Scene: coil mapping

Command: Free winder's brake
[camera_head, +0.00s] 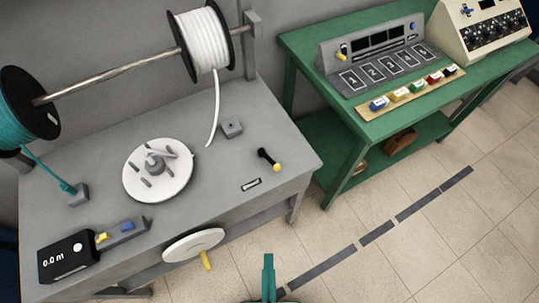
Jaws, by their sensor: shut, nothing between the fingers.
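The winder is a grey bench with a white winding disc (158,171) on its top, bearing upright pegs and a central hub. A white handwheel (193,245) with a yellow handle is on the bench's front. A short black lever with a yellow tip (270,159), likely the brake, sits on the top's right side. My gripper (268,260) is at the bottom centre, over the floor in front of the bench, shut and empty, apart from the lever.
A white cable spool (206,40) and a teal spool (18,110) hang on a rod above the bench. A black meter (69,256) reads about 0.0 m at front left. A green table (300,45) with numbered panels stands right. The tiled floor (400,260) is clear.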

